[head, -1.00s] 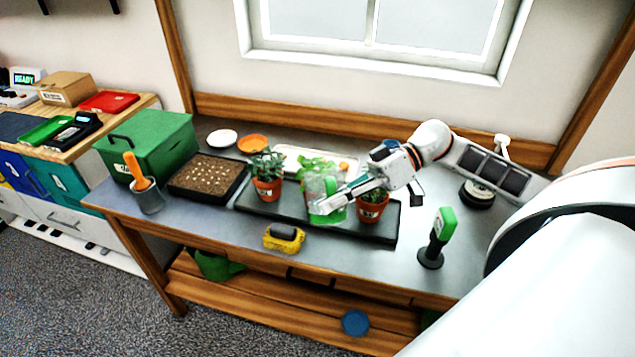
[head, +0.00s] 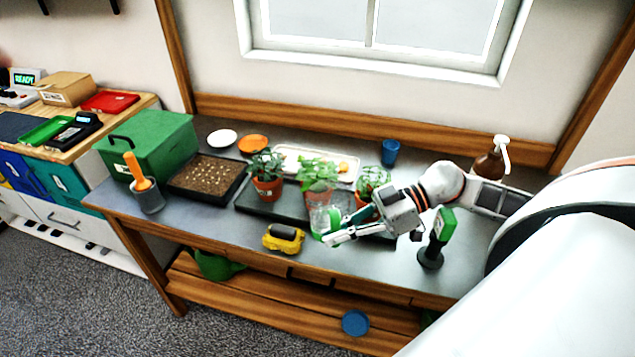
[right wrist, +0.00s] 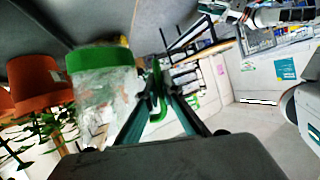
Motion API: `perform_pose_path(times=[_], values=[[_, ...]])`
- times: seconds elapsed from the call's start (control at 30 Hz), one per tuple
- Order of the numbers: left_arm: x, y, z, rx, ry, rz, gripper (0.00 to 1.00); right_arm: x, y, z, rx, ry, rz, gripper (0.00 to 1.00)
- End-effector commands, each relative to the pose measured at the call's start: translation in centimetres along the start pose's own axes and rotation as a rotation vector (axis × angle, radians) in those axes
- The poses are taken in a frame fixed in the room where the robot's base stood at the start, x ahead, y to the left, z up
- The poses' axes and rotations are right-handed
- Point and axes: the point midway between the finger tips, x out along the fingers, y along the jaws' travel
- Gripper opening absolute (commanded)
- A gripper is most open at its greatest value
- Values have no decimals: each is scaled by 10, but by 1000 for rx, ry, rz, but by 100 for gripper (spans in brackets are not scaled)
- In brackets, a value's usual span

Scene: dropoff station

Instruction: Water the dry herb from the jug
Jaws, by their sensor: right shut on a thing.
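The clear jug (head: 319,218) with green parts is held in front of the middle plant in the head view. It also shows in the right wrist view (right wrist: 105,92) beside terracotta pots. My right gripper (head: 332,239) is shut on its green handle (right wrist: 158,92). The jug looks roughly upright; water inside cannot be made out. Three potted herbs stand on a black tray (head: 246,201): a left one (head: 267,165), a middle one (head: 318,174) and a right one (head: 372,181). I cannot tell which is dry. The jug and arm partly hide the middle and right pots. My left gripper is out of view.
A green-headed tool (head: 440,228) stands by my right forearm. A blue cup (head: 390,152) and brown spray bottle (head: 489,165) stand behind. A seed tray (head: 207,174) and green box (head: 150,145) are left.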

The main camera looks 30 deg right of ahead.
Motion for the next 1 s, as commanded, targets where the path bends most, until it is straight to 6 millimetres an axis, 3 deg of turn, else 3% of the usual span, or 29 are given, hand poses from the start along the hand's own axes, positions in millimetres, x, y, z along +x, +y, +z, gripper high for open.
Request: perform_pose_path(times=[0.4,1.0], values=[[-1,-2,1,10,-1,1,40,-2,-9,-4,-165,8,73,0],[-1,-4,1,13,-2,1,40,-2,-9,-4,-174,8,77,0]])
